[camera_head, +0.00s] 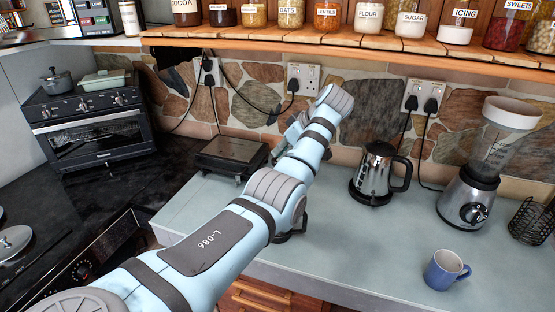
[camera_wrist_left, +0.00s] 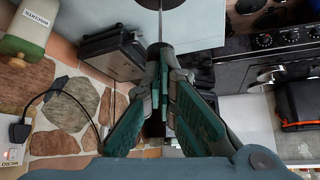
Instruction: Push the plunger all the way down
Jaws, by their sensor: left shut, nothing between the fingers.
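In the left wrist view, a thin upright metal plunger rod (camera_wrist_left: 160,22) runs from a dark lid (camera_wrist_left: 160,4) at the top edge to my fingertips. My left gripper (camera_wrist_left: 160,48) is shut and holds nothing; its tips meet at the rod's near end. The knob there is not clear, so I cannot tell whether they touch. A stretch of rod shows between lid and tips. In the head view, my left arm crosses the counter and hides the fingertips and most of the press; a black handle (camera_head: 303,222) shows beside the arm. My right gripper is not in view.
A metal kettle (camera_head: 376,172) and a blender (camera_head: 470,195) stand right of my arm. A blue mug (camera_head: 446,270) stands near the front right. A black grill (camera_head: 232,154) is at the back left. A jar shelf (camera_head: 350,37) overhangs the counter.

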